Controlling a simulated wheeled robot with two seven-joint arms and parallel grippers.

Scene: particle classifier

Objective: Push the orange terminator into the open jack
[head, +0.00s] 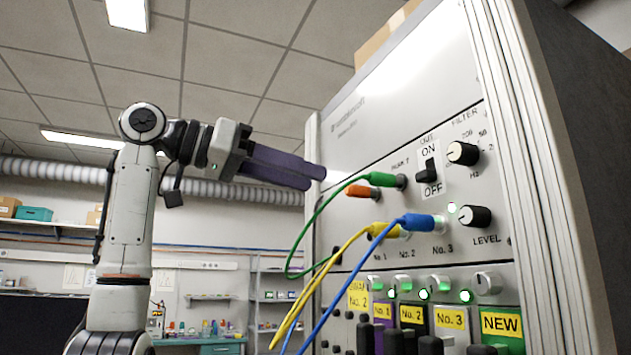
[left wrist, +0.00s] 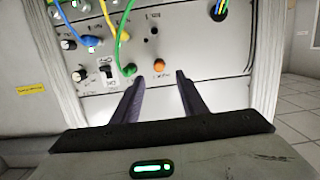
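The orange terminator (head: 358,191) sits on the front panel just left of the green plug, with its round end facing out. In the left wrist view the orange terminator (left wrist: 159,65) shows between and beyond my fingertips. My left gripper (head: 316,178) is open and empty, its two purple fingers pointing at the panel, a little short of the terminator. In the left wrist view my left gripper (left wrist: 160,77) has a clear gap between its fingers. Dark holes (left wrist: 152,31) show in the panel near the terminator; I cannot tell which is the open jack. My right gripper is out of view.
A green plug (head: 383,181), yellow plug (head: 385,230) and blue plug (head: 418,222) have cables hanging in front of the panel. The ON/OFF switch (head: 428,172) and knobs are to the right. The space left of the panel is open.

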